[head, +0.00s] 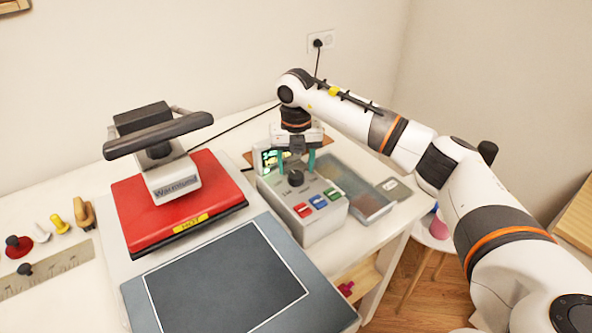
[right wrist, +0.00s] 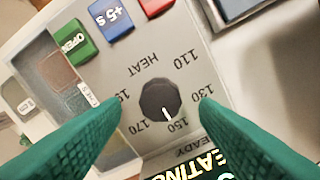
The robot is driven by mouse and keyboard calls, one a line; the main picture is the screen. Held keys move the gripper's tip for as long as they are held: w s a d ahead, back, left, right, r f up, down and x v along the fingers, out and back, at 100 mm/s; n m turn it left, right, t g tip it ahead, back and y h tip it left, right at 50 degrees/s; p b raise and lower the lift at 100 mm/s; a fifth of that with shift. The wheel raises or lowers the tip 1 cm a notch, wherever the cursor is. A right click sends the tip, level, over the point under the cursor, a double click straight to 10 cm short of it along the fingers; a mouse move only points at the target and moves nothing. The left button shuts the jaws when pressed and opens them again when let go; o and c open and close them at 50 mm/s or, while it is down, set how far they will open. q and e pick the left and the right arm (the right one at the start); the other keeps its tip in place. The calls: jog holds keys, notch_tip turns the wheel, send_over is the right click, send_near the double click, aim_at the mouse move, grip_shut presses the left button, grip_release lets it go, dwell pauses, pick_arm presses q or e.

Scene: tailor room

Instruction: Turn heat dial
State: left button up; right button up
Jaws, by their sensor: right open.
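The heat dial (head: 296,177) is a black round knob on top of the grey control box (head: 318,226). In the right wrist view the dial (right wrist: 160,97) shows a white mark pointing near 150 on its scale, which is labelled HEAT. My right gripper (head: 297,162) points down over the dial. Its two green fingers (right wrist: 160,112) are apart, one on each side of the dial, with a gap to it. I cannot tell how high the fingertips are above the box. My left gripper is out of view.
Red, blue and green buttons (head: 318,202) sit on the box in front of the dial. The red heat press (head: 178,205) and its dark plate (head: 225,285) stand to the left. A lit display (head: 271,158) is behind the dial. A grey tray (head: 372,205) lies to the right.

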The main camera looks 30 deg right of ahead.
aim_at(296, 174)
notch_tip(296, 174, up, 10)
jog(key=b, duration=0.1)
jog(key=shift+b, duration=0.4)
jog(key=shift+f, duration=0.1)
